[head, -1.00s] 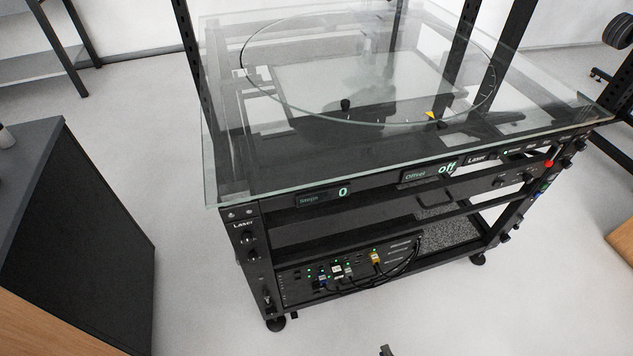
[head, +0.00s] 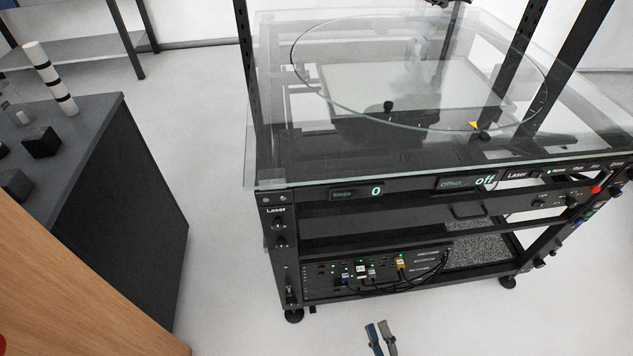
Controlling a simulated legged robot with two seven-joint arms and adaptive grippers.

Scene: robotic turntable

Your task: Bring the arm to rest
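My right gripper (head: 378,325) shows at the bottom edge of the head view, low over the pale floor. Its two fingers, one dark blue and one grey, point up in the picture with a narrow gap of floor between them. Nothing is held in it. It is apart from the turntable rig (head: 350,222), in front of the rig's lower shelf. The rest of the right arm is cut off by the frame. My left gripper is not in view.
The rig's glass top (head: 290,172) overhangs its black frame. A dark cabinet (head: 140,190) stands at left, with a black-and-white cylinder (head: 48,75) and a black block (head: 41,142) on it. A wooden panel (head: 70,270) fills the lower left. Floor between is clear.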

